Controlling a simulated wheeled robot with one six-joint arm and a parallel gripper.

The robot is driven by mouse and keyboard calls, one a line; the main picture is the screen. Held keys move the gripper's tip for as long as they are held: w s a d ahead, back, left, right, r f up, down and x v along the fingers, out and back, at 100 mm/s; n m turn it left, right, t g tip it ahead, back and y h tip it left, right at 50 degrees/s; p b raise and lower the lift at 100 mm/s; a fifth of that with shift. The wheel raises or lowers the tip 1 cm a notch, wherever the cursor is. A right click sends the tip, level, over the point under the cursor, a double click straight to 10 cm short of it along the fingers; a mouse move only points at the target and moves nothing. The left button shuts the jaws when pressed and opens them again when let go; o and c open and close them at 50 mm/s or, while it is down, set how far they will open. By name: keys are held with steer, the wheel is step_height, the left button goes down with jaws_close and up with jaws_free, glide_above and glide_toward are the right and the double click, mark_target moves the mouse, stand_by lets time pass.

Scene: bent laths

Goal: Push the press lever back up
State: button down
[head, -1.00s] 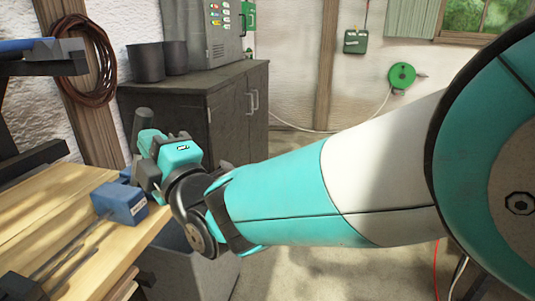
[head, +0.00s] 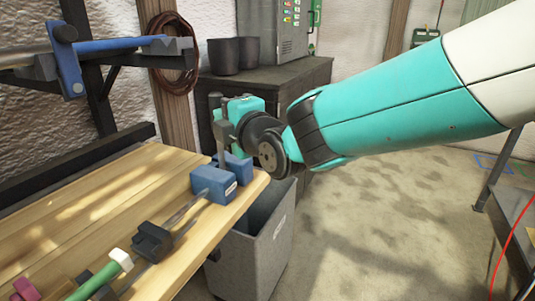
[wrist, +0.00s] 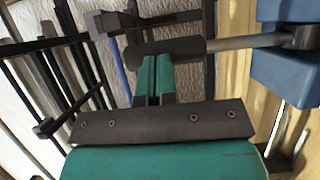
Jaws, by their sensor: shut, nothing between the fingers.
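The press lever has a dark cylindrical grip (wrist: 175,50) on a grey rod (wrist: 245,41) that runs to a blue body (wrist: 285,70) in the wrist view. In the head view the grip (head: 215,102) stands high, and the rod runs down to the blue body (head: 237,168) at the bench corner. My gripper (wrist: 155,68) is shut and empty, its teal fingers reaching up against or just before the grip. I cannot tell whether they touch. In the head view my gripper (head: 238,112) is beside the lever, its fingertips partly hidden.
The wooden bench (head: 90,195) holds a blue block (head: 213,184) on a bar and a green-handled tool (head: 105,275). A grey bin (head: 262,245) stands below the bench corner. A dark cabinet (head: 300,85) is behind my gripper. Floor at the right is open.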

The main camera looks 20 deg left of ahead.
steer(key=shift+a+r, duration=0.15)
steer(key=shift+r, duration=0.1)
stand_by(0.3)
steer(key=b+v, duration=0.4)
steer(key=v, duration=1)
steer(key=shift+f, duration=0.25)
steer(key=shift+d, duration=0.2)
